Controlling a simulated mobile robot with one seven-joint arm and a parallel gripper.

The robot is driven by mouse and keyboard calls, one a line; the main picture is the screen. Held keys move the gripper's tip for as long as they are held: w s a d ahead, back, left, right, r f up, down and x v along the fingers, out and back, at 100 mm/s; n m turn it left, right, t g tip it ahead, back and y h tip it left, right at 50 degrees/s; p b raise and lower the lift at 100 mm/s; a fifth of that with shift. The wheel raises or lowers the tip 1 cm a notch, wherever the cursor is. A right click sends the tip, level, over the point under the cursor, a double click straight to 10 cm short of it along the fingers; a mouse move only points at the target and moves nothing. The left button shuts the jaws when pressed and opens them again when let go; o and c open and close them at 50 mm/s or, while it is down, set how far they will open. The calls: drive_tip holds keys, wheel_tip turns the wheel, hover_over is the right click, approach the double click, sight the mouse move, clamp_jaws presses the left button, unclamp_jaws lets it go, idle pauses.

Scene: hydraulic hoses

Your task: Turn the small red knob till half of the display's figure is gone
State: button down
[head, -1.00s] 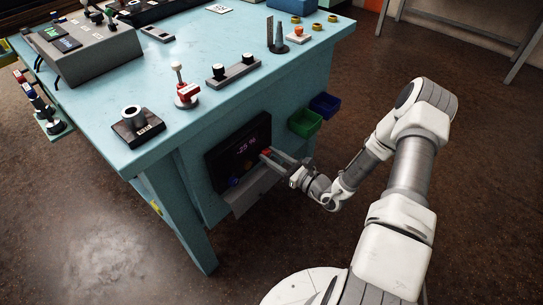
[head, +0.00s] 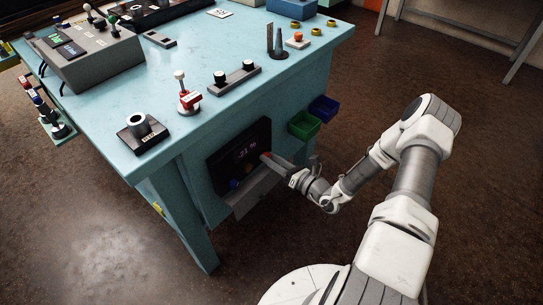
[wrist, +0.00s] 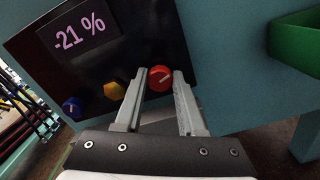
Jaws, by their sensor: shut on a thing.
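The small red knob (wrist: 160,78) sits on the dark panel (wrist: 60,60) on the side of the teal bench. It is round with a pale pointer line. My gripper (wrist: 158,84) is shut on the knob, one finger at each side. The display (wrist: 80,33) on the panel reads -21 % in pale pink figures; it also shows, small, in the head view (head: 246,151). In the head view my gripper (head: 268,158) reaches the panel from the right and the knob is mostly hidden.
A yellow knob (wrist: 114,90) and a blue knob (wrist: 72,107) sit left of the red one. A green bin (head: 304,125) and a blue bin (head: 323,106) hang right of the panel. Levers and a control box (head: 85,55) stand on the benchtop.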

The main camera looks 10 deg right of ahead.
drive_tip(key=m+p, duration=0.1)
drive_tip(key=m, duration=0.3)
drive_tip(key=shift+m+p, duration=0.3)
drive_tip(key=shift+p, duration=0.1)
drive_tip(key=m+p, duration=0.1)
drive_tip(key=m, duration=0.3)
drive_tip(key=shift+f+m, duration=0.1)
drive_tip(key=shift+m, duration=0.3)
drive_tip(key=c, duration=0.5)
unclamp_jaws()
drive_tip(key=shift+d, duration=0.1)
drive_tip(key=p+v, duration=0.1)
drive_tip(key=v, duration=1.6)
drive_tip(key=shift+s+p, duration=0.15)
drive_tip(key=shift+p, duration=0.25)
